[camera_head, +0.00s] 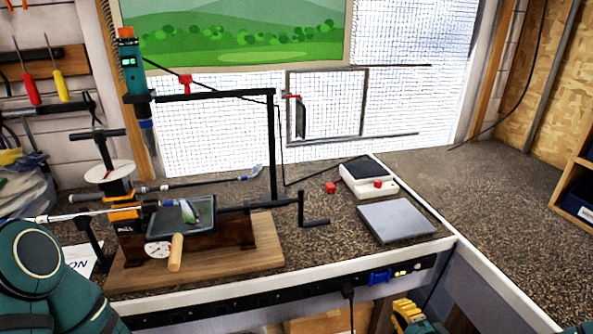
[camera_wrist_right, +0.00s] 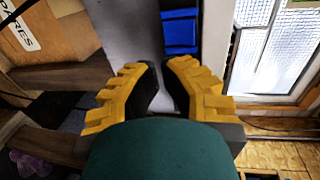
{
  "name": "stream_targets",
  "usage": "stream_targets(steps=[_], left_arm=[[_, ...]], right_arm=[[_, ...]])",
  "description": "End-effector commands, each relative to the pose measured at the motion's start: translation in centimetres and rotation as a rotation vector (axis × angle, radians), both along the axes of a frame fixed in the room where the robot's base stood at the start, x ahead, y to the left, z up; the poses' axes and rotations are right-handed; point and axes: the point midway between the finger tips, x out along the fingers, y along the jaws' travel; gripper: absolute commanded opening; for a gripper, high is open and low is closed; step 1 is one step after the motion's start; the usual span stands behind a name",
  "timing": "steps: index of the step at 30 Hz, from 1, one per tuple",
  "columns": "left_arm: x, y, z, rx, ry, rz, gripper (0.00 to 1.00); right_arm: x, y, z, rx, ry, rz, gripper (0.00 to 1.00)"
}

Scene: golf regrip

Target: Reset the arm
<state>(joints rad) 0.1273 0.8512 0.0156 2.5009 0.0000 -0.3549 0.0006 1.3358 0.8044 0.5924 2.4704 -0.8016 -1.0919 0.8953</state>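My right gripper (camera_head: 408,316) shows at the bottom edge of the camera_head view, in front of and below the workbench's front edge. Only its yellow ridged fingers and a bit of teal show there. In the right wrist view, my right gripper (camera_wrist_right: 161,72) has its two yellow fingers apart with a gap between the dark tips. Nothing is held in the gap. My left arm's teal links fill the lower left corner of the camera_head view. My left gripper is out of sight.
A golf club (camera_head: 80,213) lies in the orange vise (camera_head: 124,213) on a wooden board (camera_head: 225,259). A teal tool (camera_head: 130,65) stands at a black frame. A grey plate (camera_head: 396,220) and white scale (camera_head: 367,181) sit to the right. The bench's right side is clear.

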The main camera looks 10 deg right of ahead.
Motion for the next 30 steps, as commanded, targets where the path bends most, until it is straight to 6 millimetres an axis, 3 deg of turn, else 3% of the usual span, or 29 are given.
stream_targets(steps=[5,9,18,24,30], left_arm=[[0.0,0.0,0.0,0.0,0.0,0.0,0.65],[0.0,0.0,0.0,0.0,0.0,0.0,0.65],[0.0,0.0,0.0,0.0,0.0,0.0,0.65],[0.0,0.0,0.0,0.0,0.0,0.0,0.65],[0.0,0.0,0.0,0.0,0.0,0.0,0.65]], right_arm=[[0.6,3.7,-2.1,-0.064,0.101,0.104,0.0],[0.5,8.8,-5.1,-0.178,0.248,0.267,0.0],[-3.4,17.6,-10.3,-0.468,0.521,0.666,0.0],[-7.2,21.2,-12.2,-0.657,0.655,0.928,0.0],[-9.8,22.7,-12.8,-0.781,0.731,1.1,0.0]])
